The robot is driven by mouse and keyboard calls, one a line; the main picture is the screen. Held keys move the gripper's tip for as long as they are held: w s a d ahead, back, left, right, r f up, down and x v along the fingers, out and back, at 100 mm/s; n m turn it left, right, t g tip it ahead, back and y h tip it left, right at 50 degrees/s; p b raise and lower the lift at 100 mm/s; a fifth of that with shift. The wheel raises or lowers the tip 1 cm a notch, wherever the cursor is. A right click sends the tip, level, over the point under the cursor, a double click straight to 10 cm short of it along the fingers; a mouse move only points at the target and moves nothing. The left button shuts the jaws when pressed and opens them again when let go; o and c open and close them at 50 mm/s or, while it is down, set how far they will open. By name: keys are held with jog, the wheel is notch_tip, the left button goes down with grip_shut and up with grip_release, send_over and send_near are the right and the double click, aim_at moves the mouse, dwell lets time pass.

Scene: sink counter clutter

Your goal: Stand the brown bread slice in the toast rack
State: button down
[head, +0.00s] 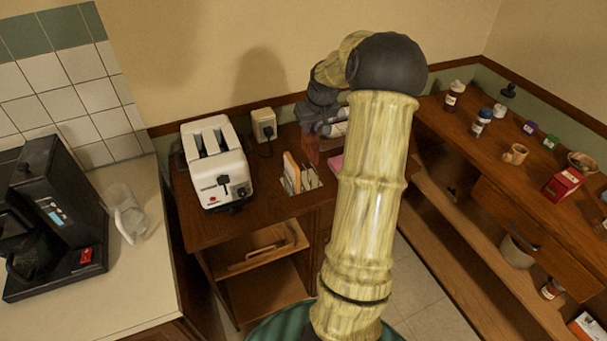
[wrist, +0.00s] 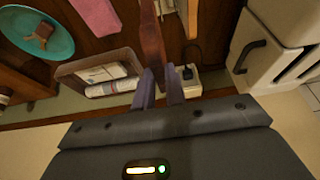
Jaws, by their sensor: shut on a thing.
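My gripper (wrist: 159,78) is shut on the brown bread slice (wrist: 152,38), which shows edge-on between the two fingers in the wrist view. In the head view the slice (head: 310,151) hangs below my gripper (head: 313,131), partly hidden by it. The toast rack (head: 307,182) stands on the wooden counter, in front of the slice and slightly left of it. A tan slice (head: 291,173) stands at the rack's left end. In the wrist view a tan piece (wrist: 192,18) shows right of the held slice; the rack is mostly cut off at the top edge.
A white toaster (head: 215,165) stands left of the rack, with a wall socket (head: 264,125) behind. In the wrist view a bin with papers (wrist: 68,80), a pink cloth (wrist: 96,16) and a teal plate (wrist: 63,40) lie left. Bottles and jars line the right-hand shelf (head: 530,185).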

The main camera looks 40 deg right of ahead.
aim_at(310, 152)
jog(key=shift+s, duration=0.1)
jog(key=shift+f+p, duration=0.65)
jog(key=shift+f, duration=2.45)
jog(key=shift+f, duration=0.25)
notch_tip(310, 152, down, 3)
jog(key=shift+f+p, duration=0.1)
jog(key=shift+p, duration=0.4)
jog(key=shift+w, duration=0.2)
jog(key=c, duration=1.5)
grip_release()
jog(key=shift+s+a, duration=0.1)
jog(key=shift+a, duration=0.05)
jog(key=shift+o, duration=0.2)
